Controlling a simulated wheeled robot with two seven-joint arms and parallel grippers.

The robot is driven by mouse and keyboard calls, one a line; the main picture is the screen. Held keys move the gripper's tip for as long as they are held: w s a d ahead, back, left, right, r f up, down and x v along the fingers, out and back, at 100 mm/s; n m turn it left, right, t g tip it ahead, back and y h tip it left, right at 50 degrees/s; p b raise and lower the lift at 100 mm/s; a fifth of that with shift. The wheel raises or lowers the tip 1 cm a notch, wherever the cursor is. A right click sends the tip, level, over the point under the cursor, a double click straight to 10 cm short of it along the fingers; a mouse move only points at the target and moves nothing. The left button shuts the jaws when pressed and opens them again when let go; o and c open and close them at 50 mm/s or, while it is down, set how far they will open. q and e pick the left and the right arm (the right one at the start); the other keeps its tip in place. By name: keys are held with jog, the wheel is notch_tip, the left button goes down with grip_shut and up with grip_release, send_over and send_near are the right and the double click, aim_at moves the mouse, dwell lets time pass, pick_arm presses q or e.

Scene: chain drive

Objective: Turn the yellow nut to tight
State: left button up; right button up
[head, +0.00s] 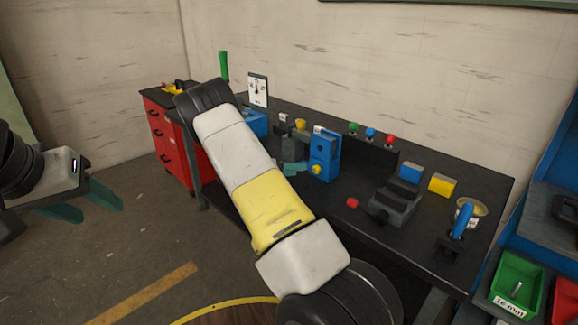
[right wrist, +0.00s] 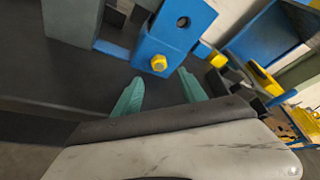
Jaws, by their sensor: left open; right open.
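The yellow nut (head: 317,170) sits low on the front face of a blue block (head: 324,150) on the dark workbench. In the right wrist view the nut (right wrist: 158,63) is close ahead, near the lower edge of the blue block (right wrist: 168,40). My right gripper (right wrist: 160,88) is open, its teal fingers on either side of the line to the nut and short of it, with nothing between them. In the head view my right arm partly hides that gripper, just left of the nut. My left gripper (head: 101,208) is open and empty, over the floor left of the bench.
The workbench (head: 450,185) carries green, blue and red knobs (head: 371,134), a grey fixture (head: 395,203) with a red ball knob (head: 352,203), a yellow block (head: 442,185) and a cup (head: 471,208). A red drawer cabinet (head: 168,143) stands left; a green bin (head: 518,279) is at right.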

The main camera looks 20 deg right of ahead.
aim_at(314, 170)
jog(key=x, duration=0.7)
jog(key=shift+w+d+f, duration=0.1)
jog(key=shift+w+d, duration=0.1)
jog(key=shift+d, duration=0.1)
grip_shut()
